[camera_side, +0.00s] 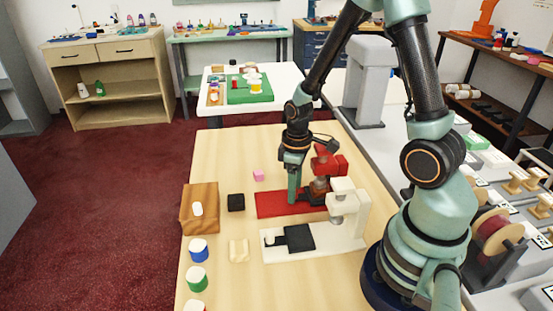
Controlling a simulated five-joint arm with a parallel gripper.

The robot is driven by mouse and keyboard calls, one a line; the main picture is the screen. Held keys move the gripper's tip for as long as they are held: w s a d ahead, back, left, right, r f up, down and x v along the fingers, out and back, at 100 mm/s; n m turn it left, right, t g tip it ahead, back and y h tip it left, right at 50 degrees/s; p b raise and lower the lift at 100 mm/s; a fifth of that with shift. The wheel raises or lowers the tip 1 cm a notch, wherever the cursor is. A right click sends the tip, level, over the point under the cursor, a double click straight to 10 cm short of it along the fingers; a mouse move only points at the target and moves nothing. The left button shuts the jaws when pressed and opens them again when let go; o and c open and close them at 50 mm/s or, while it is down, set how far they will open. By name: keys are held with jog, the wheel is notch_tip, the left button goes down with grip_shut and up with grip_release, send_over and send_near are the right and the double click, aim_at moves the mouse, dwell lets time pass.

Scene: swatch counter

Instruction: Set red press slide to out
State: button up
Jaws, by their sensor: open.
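The red press (330,163) stands on the wooden table with its long red base (270,206) reaching left. My gripper (293,198) points down over the middle of that red base, just left of the red press's upright part. It is open, with its fingertips low and close to the base. I cannot tell whether they touch it.
A white press (347,204) with a black plate (297,238) stands just in front. The table's far left is clear.

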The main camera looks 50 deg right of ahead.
jog(key=shift+c, duration=0.3)
grip_shut()
dwell(1.2)
